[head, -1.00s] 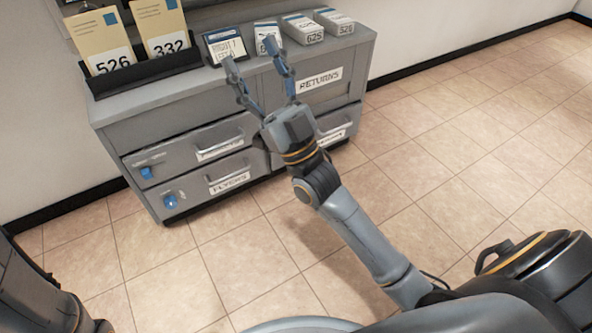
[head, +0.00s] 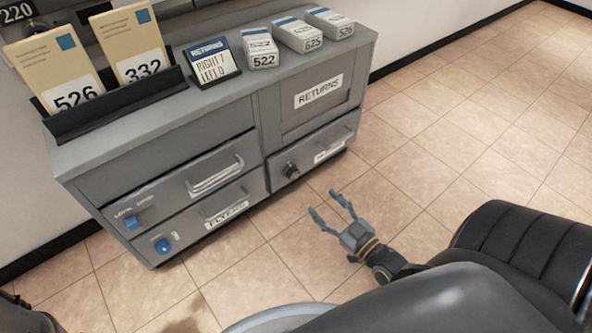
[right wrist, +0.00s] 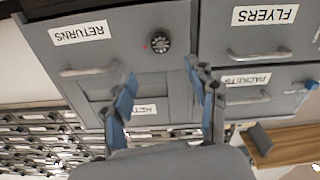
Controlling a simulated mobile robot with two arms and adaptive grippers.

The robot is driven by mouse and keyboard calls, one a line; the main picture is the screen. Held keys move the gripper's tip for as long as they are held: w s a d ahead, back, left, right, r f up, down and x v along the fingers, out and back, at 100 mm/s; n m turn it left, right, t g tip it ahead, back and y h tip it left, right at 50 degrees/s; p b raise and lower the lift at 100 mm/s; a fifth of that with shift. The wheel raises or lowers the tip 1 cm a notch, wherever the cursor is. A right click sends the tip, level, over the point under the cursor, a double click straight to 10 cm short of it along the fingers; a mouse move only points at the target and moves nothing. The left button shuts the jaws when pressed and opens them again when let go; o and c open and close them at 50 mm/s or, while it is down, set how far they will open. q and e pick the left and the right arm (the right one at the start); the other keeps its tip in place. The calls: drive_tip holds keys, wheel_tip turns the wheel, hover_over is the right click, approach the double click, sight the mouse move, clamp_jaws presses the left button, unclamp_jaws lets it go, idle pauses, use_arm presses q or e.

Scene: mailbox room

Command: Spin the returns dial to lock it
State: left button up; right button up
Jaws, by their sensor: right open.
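The returns dial (head: 290,170) is a small dark round knob on the lower right drawer (head: 322,158) of the grey cabinet. In the right wrist view the dial (right wrist: 160,41) shows face on, with a red dot beside it, on the drawer labelled RETURNS, whose text is upside down. My right gripper (head: 324,203) is open and empty, in front of the cabinet and apart from the dial. Its spread fingers (right wrist: 160,72) also show below the dial in the right wrist view. My left gripper is not in view.
A card (head: 212,66) on the cabinet top reads RETURNS, RIGHT 7, LEFT 0. Several numbered boxes (head: 299,36) and a black envelope rack (head: 118,107) stand there too. Other drawers with handles (head: 216,177) lie left of the dial. The tiled floor (head: 455,130) at right is clear.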

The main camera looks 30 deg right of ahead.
sight(295, 176)
drive_tip(key=w+b, duration=0.1)
drive_tip(key=w, duration=0.2)
drive_tip(key=w+b, duration=0.2)
drive_tip(key=w, duration=0.1)
drive_tip(key=w+b, duration=0.2)
drive_tip(key=w, duration=0.2)
drive_tip(key=shift+a+f, duration=0.15)
drive_tip(key=shift+a, duration=0.25)
drive_tip(key=shift+w+b, duration=0.35)
drive_tip(key=shift+w, duration=0.35)
drive_tip(key=shift+r, duration=0.2)
drive_tip(key=c, duration=1.2)
